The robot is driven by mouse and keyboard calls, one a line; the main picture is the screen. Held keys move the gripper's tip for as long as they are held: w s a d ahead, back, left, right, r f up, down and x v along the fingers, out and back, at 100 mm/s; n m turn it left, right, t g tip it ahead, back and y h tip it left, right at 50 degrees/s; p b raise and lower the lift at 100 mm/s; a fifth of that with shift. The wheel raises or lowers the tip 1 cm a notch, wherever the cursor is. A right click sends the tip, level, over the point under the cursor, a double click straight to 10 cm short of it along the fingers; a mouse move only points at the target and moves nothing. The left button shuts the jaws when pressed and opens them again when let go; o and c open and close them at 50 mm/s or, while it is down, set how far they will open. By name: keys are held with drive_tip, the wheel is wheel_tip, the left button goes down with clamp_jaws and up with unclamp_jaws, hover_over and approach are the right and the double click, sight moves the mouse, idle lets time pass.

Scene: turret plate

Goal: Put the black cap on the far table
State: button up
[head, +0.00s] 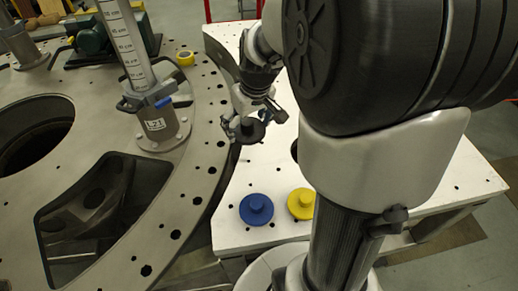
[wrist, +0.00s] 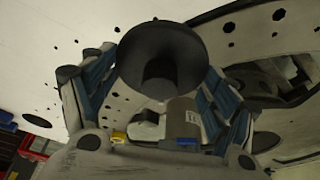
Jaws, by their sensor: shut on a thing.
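The black cap (head: 247,130) is held in my gripper (head: 252,119), above the gap between the turret plate and the white table. In the wrist view the cap (wrist: 160,52) sits between the two blue-padded fingers of my gripper (wrist: 158,78), its wide disc outward and its narrower stem toward the palm. The white table (head: 382,190) lies to the right of the plate and is partly hidden by my arm. I see no second table clearly, so I cannot tell which one is the far table.
A blue cap (head: 256,209) and a yellow cap (head: 301,204) stand on the white table's near part. The plate has large openings.

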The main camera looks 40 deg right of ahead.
drive_tip(key=d+r, duration=0.1)
drive_tip(key=s+d+r, duration=0.1)
drive_tip(key=d, duration=0.1)
drive_tip(key=d+r, duration=0.1)
drive_tip(key=shift+s+d+r, duration=0.2)
drive_tip(key=shift+d+r, duration=0.05)
drive_tip(key=shift+d, duration=0.05)
drive_tip(key=f+b, duration=0.2)
drive_tip(key=f, duration=0.4)
drive_tip(key=f+b, duration=0.2)
drive_tip(key=f, duration=0.5)
drive_tip(key=f+b, duration=0.2)
drive_tip(key=f, duration=0.4)
drive_tip(key=shift+s+d+f, duration=0.2)
drive_tip(key=shift+s+d, duration=0.05)
drive_tip(key=shift+f, duration=0.2)
drive_tip(key=o, duration=1.2)
